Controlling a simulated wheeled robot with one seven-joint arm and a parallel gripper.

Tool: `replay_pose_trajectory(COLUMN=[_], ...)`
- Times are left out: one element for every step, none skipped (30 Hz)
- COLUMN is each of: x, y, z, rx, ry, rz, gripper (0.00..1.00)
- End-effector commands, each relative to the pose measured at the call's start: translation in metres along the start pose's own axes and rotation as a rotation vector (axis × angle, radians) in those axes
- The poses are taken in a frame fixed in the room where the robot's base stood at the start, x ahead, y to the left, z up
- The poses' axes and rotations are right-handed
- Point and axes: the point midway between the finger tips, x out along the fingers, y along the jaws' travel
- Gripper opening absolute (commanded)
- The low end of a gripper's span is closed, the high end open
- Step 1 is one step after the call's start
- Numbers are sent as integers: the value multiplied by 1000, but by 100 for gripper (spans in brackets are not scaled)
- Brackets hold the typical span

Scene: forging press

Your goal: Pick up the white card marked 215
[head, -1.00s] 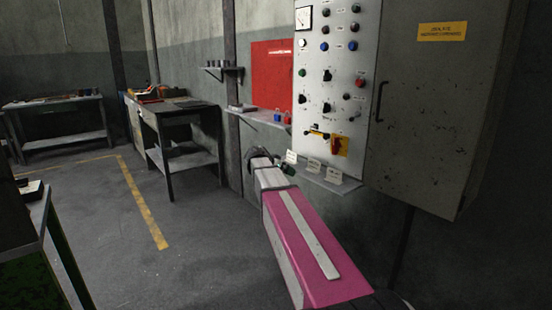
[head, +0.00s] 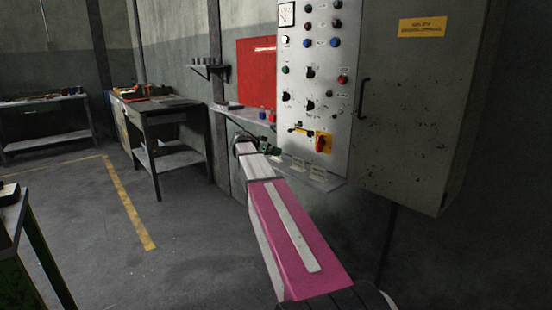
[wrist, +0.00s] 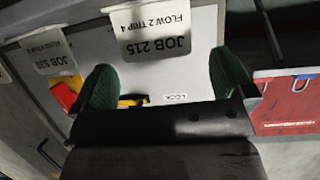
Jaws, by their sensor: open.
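The white card marked JOB 215, FLOW 2 TRIP 4 (wrist: 158,36) shows upside down at the top middle of the wrist view. My gripper (wrist: 160,65) is open, with its two green-padded fingers apart and empty. The card appears between and beyond the fingertips, with no visible contact. In the head view my gripper (head: 268,148) is at the left end of the small ledge (head: 325,184) under the control panel. I cannot make out the 215 card there; my gripper seems to cover that spot.
Another white job card (wrist: 50,55) stands beside it in the wrist view. Two cards, (head: 298,164) and (head: 318,171), show on the ledge. The control panel (head: 318,85) with its red switch (head: 322,143) rises behind.

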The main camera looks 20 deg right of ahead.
Motion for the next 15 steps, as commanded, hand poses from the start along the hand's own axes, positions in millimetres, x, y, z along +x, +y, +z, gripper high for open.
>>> replay_pose_trajectory(x=[2, 4, 7, 10, 14, 19, 24, 28, 34, 39, 42, 47, 49, 51, 52], y=[0, 0, 0, 0, 1, 1, 2, 2, 3, 2, 2, 2, 2, 2, 2], z=[0, 0, 0, 0, -1, -1, -1, -2, -2, -2, -1, -1, -1, -1, -1], rx=[0, 0, 0, 0, 0, 0, 0, 0, 0, -1, -1, -1, -1, -1, -1], ry=[0, 0, 0, 0, 0, 0, 0, -1, -1, -1, -1, -1, -1, -1, -1], rz=[0, 0, 0, 0, 0, 0, 1, 1, 1, 1, 0, 0, 0, 0, 0], gripper=[100, 100, 100, 100, 100, 100, 100, 100, 100, 100, 100, 100, 100, 100, 100])
